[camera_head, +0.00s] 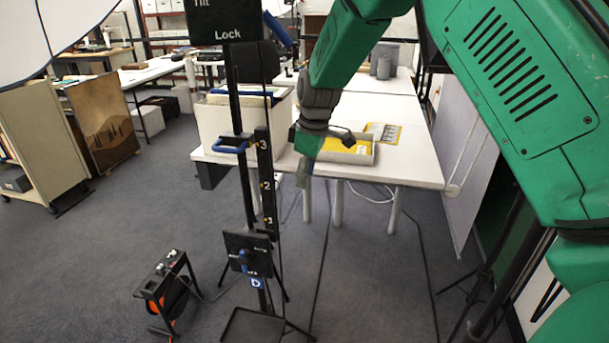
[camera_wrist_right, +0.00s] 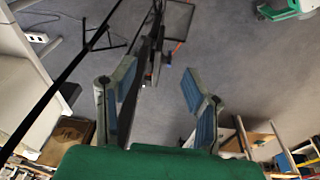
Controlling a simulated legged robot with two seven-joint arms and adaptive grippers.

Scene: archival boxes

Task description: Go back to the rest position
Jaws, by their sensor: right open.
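My right arm is green and reaches in from the right in the head view. Its gripper (camera_head: 303,172) points down in front of the near edge of the white table. In the right wrist view the two blue-padded fingers of this gripper (camera_wrist_right: 162,88) stand wide apart. A dark stand pole (camera_wrist_right: 152,52) shows beyond them, in line with the gap between the fingers. Nothing is seen held. My left gripper is in neither view.
A black stand (camera_head: 264,180) marked "Tilt Lock" rises left of my gripper. The white table (camera_head: 410,165) bears a grey tray (camera_head: 362,159) with yellow contents. An orange-and-black cable reel (camera_head: 170,290) sits lower left. Bare carpet (camera_head: 110,255) lies to the left.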

